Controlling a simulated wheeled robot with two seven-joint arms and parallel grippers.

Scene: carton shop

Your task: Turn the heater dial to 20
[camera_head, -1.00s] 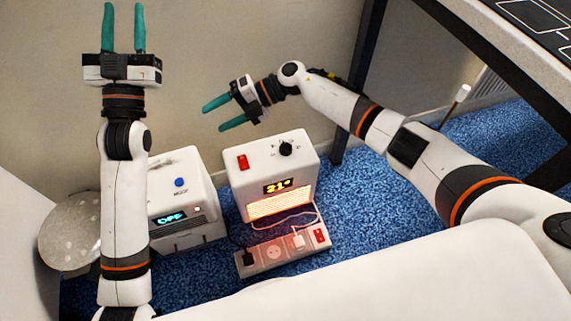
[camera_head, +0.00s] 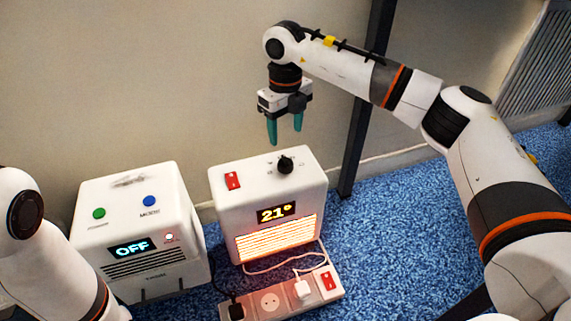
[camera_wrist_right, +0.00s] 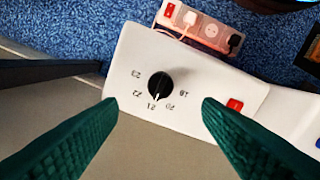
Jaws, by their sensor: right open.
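The white heater (camera_head: 265,205) stands on the blue carpet, its display (camera_head: 276,213) reading 21° and its front grille glowing. Its black dial (camera_head: 286,165) is on the top face, beside a red switch (camera_head: 232,180). In the right wrist view the dial (camera_wrist_right: 160,86) has printed numbers around it, and its white mark points close to 21. My right gripper (camera_head: 285,136) points down above the dial, open and empty. In the right wrist view its green fingers (camera_wrist_right: 160,108) are spread to either side of the dial, not touching it. My left gripper is out of view; only part of its arm shows.
A white device (camera_head: 140,235) with an OFF display, a green and a blue button stands left of the heater. A power strip (camera_head: 283,301) with plugs and cords lies in front. A dark table leg (camera_head: 366,100) rises behind the heater at right.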

